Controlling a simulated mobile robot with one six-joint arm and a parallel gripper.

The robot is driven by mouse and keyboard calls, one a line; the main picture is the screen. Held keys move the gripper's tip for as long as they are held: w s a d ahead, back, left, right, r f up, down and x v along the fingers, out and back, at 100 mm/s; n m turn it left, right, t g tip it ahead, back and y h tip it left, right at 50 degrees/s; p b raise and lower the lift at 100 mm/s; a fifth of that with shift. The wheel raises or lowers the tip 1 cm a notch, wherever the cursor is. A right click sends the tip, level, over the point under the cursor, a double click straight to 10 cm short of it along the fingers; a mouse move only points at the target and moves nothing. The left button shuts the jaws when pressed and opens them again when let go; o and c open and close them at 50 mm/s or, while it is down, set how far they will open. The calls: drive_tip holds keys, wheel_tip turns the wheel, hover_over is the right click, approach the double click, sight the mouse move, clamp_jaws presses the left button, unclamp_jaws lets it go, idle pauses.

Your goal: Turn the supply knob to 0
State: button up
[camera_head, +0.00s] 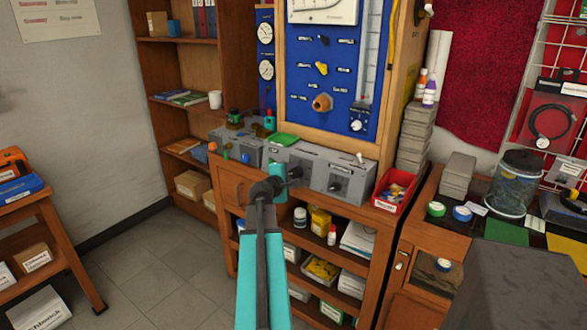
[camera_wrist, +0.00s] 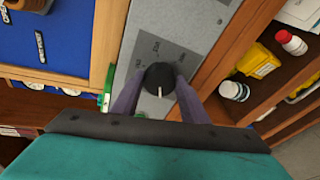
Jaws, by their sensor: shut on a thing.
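A round black knob (camera_wrist: 159,78) with a white pointer line sits on a grey panel (camera_wrist: 165,30) in the wrist view. The two fingers of my gripper (camera_wrist: 158,84) flank the knob, one on each side, and are shut on it. The pointer line faces toward the palm, at the bottom of that picture. Printed scale marks surround the far side of the knob, too small to read surely. In the head view my gripper (camera_head: 290,174) reaches the front of the grey bench unit (camera_head: 295,157), and my arm hides the held knob.
A second dark knob (camera_head: 335,187) is on the unit's right part. A red bin (camera_head: 392,190) stands right of it, and a green item (camera_head: 285,139) lies on top. A blue gauge panel (camera_head: 325,65) rises behind. Open shelves with bottles (camera_head: 320,220) are below.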

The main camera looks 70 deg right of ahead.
drive_tip(key=shift+f+n+p, duration=0.1)
drive_tip(key=shift+n+p, duration=0.5)
drive_tip(key=o, duration=1.1)
drive_tip(key=shift+a, duration=0.15)
drive_tip(key=b+v, duration=0.6)
drive_tip(key=v, duration=0.5)
drive_tip(key=shift+b, duration=0.3)
drive_tip(key=b, duration=0.4)
drive_tip(key=shift+a+r+b, duration=0.25)
drive_tip(key=shift+r+b, duration=0.05)
drive_tip(key=shift+b, duration=0.05)
